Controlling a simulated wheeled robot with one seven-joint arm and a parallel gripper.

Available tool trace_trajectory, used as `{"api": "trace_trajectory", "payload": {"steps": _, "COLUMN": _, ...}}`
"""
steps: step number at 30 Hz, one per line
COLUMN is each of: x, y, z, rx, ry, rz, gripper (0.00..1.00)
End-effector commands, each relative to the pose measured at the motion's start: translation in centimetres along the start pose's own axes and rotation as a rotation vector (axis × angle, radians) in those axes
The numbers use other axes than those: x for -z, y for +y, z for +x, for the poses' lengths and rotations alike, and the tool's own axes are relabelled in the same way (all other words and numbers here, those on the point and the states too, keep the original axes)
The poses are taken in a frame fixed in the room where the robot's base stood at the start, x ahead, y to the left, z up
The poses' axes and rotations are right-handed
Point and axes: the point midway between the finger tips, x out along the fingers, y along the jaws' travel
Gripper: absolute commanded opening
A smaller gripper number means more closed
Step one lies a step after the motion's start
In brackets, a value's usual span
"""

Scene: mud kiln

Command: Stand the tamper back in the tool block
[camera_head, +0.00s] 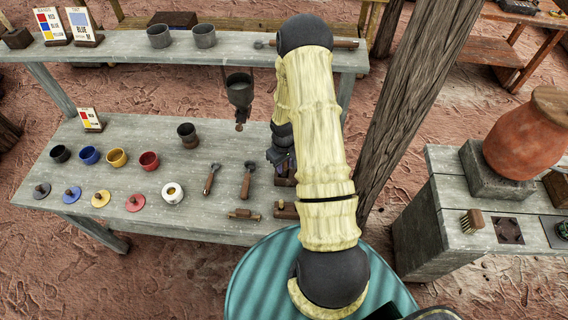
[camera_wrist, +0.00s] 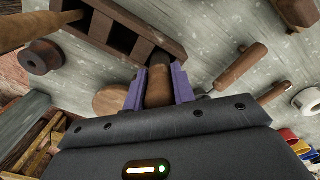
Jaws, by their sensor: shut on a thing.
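My gripper (camera_wrist: 159,75) is shut on a brown wooden tamper (camera_wrist: 157,92), gripped between its purple fingers. The tamper's darker end points at the tool block (camera_wrist: 88,28), a dark wooden block with open square compartments. That end overlaps the block's near edge in the wrist view; I cannot tell whether it touches or has entered a compartment. In the head view my gripper (camera_head: 278,158) is low over the grey table beside the tool block (camera_head: 286,181), mostly hidden behind my pale arm. The tamper cannot be made out there.
Two handled tools (camera_head: 211,178) (camera_head: 248,180) lie left of the block. Small wooden pieces (camera_head: 243,214) lie in front. Several coloured cups (camera_head: 149,161) and lids (camera_head: 135,203) stand farther left. A dark vessel (camera_head: 240,92) hangs behind, below the upper shelf (camera_head: 120,46). A post (camera_head: 405,95) rises at right.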

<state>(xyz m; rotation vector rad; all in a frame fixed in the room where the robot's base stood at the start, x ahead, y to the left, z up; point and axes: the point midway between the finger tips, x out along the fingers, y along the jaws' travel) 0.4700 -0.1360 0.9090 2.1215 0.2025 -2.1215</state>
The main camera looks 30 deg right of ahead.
Motion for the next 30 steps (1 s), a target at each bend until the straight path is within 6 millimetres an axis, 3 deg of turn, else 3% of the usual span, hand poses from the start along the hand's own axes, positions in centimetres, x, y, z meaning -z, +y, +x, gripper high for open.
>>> {"api": "trace_trajectory", "payload": {"steps": 11, "x": 0.02, "y": 0.01, "z": 1.01, "rx": 0.000, "ry": 0.000, "rz": -0.001, "gripper": 0.03}}
{"api": "trace_trajectory", "payload": {"steps": 12, "x": 0.02, "y": 0.01, "z": 1.00, "rx": 0.000, "ry": 0.001, "rz": -0.001, "gripper": 0.28}}
{"api": "trace_trajectory", "payload": {"steps": 15, "x": 0.02, "y": 0.01, "z": 0.92, "rx": 0.000, "ry": 0.001, "rz": -0.001, "gripper": 0.47}}
{"api": "trace_trajectory", "payload": {"steps": 16, "x": 0.01, "y": 0.01, "z": 0.92, "rx": 0.000, "ry": 0.000, "rz": -0.001, "gripper": 0.51}}
{"api": "trace_trajectory", "payload": {"steps": 22, "x": 0.01, "y": 0.01, "z": 0.92, "rx": 0.000, "ry": 0.000, "rz": -0.001, "gripper": 0.51}}
{"api": "trace_trajectory", "payload": {"steps": 26, "x": -0.01, "y": 0.00, "z": 0.94, "rx": 0.000, "ry": 0.000, "rz": 0.000, "gripper": 0.76}}
{"api": "trace_trajectory", "payload": {"steps": 30, "x": -0.01, "y": 0.00, "z": 0.93, "rx": 0.000, "ry": 0.000, "rz": 0.000, "gripper": 0.76}}
